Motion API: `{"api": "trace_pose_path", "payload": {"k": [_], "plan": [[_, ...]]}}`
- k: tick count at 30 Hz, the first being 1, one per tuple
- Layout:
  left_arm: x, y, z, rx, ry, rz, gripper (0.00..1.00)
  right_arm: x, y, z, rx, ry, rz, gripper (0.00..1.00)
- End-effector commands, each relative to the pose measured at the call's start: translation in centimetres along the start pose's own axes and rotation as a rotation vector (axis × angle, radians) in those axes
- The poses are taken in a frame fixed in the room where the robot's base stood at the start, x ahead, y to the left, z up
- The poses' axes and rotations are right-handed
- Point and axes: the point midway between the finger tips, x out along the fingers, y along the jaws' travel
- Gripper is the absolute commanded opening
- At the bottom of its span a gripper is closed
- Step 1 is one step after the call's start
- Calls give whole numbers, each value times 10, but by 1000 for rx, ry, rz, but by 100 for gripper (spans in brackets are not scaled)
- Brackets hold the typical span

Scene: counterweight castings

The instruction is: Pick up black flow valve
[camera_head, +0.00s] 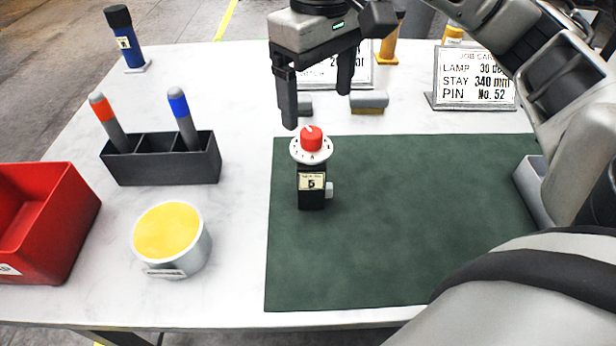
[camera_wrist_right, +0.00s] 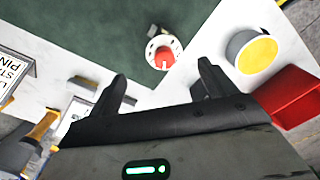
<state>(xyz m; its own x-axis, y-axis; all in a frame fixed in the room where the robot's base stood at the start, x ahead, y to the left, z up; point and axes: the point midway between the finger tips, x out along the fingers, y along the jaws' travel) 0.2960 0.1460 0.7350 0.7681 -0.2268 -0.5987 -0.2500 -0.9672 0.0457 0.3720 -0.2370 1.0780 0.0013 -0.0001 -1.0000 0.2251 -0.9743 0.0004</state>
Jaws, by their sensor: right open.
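The black flow valve (camera_head: 312,187) stands upright near the left edge of the green mat (camera_head: 400,220). It has a red knob on a white dial and a small label on its front. In the right wrist view the valve's red knob and white dial (camera_wrist_right: 163,52) show ahead of the fingers, from above. My right gripper (camera_head: 317,105) is open and empty, pointing down above and behind the valve, apart from it. It also shows in the right wrist view (camera_wrist_right: 165,85), with a wide gap between its fingers. My left gripper is in neither view.
Left of the mat are a yellow-topped tin (camera_head: 170,232), a black holder (camera_head: 165,160) with two markers, and a red bin (camera_head: 50,225). A job card sign (camera_head: 474,78) and a small block (camera_head: 369,101) stand behind. The rest of the mat is clear.

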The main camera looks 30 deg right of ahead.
Motion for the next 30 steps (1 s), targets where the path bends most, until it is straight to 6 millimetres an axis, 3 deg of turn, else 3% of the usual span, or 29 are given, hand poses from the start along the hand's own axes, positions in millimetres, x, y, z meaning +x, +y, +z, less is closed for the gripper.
{"api": "trace_pose_path", "payload": {"k": [3, 14, 21, 30], "plan": [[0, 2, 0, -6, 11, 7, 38, 28, 0, 0, 0, -3, 0, 84], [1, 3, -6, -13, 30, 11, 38, 60, -2, -1, -1, -1, 1, 84], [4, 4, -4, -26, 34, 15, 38, 96, -6, -3, 0, -1, 0, 84], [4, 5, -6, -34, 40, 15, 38, 104, -6, -3, -1, 1, 0, 84]]}}
